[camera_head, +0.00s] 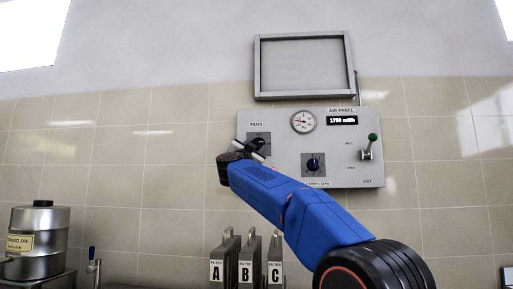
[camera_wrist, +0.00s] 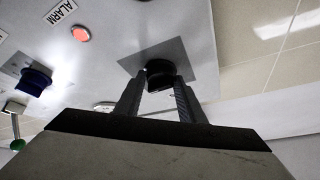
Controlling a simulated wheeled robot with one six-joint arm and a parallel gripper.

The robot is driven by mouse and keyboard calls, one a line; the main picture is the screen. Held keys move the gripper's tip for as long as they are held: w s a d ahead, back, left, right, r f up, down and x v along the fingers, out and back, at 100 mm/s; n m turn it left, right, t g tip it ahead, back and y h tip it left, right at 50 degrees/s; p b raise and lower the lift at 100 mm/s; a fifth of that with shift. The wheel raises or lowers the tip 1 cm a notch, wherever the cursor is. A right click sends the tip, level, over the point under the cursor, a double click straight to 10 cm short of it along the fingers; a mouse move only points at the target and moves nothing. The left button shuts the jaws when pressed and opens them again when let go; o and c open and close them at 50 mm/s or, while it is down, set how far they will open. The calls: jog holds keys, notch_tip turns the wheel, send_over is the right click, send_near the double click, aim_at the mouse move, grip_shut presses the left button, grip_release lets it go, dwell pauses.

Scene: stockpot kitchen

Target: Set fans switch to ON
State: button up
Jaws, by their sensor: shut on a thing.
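The FANS switch is a black rotary knob (camera_head: 258,142) on a dark square plate at the upper left of the grey air panel (camera_head: 345,178). In the wrist view the knob (camera_wrist: 160,70) sits between the two fingers of my gripper (camera_wrist: 159,88). The fingers are shut on it, one on each side. In the head view my gripper (camera_head: 249,149) reaches the knob from the lower left and covers part of it. Its position marks are too small or hidden to read.
The panel also carries a round gauge (camera_head: 303,121), a display (camera_head: 342,120) reading about 1750, a blue knob (camera_head: 313,164) and a green-tipped lever (camera_head: 372,138). A red ALARM light (camera_wrist: 81,33) shows in the wrist view. Filters A, B, C (camera_head: 246,262) and a metal pot (camera_head: 38,243) stand below.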

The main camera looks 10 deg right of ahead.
jog(key=shift+m, duration=0.4)
jog(key=o, duration=1)
jog(key=shift+o, duration=0.2)
jog(key=v, duration=1.7)
jog(key=shift+a, duration=0.3)
jog(key=shift+s, duration=0.1)
